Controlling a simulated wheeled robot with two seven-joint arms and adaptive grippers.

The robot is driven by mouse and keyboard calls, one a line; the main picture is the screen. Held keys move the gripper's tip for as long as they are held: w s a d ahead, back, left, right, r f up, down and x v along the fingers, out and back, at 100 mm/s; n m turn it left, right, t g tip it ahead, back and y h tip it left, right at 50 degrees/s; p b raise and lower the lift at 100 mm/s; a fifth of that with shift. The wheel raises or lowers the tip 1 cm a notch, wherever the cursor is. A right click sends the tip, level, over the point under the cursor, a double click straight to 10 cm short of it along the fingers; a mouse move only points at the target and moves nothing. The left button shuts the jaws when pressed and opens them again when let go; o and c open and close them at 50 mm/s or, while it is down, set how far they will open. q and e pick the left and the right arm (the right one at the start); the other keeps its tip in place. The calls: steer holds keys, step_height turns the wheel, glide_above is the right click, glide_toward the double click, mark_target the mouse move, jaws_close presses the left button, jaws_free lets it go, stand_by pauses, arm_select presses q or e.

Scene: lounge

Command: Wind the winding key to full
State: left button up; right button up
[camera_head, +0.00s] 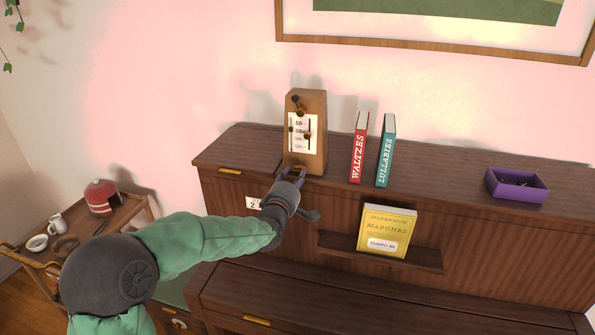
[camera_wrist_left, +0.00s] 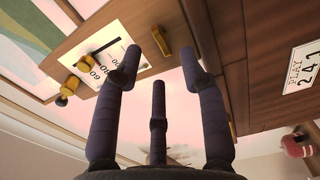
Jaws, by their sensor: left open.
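The wooden metronome (camera_head: 318,135) stands upright on top of the piano, with a white number scale on its front. A small brass winding key (camera_wrist_left: 160,41) sticks out low on its front in the left wrist view. In the head view my gripper partly covers that spot. My left gripper (camera_head: 293,174) is open at the metronome's base. In the left wrist view its fingers (camera_wrist_left: 159,66) are spread to either side of the key, which appears just beyond the tips. I cannot tell whether any finger touches it. My right gripper is not in view.
A red book (camera_head: 358,147) and a teal book (camera_head: 386,150) stand right of the metronome. A purple open box (camera_head: 516,186) sits farther right. A yellow book (camera_head: 386,231) rests on the piano's ledge. A card (camera_wrist_left: 303,66) reads "PLAY 2 4 1". A side trolley (camera_head: 125,214) stands left.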

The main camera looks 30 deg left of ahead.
mark_target(299, 168)
arm_select(q)
steer(key=shift+x, duration=2.1)
jaws_close()
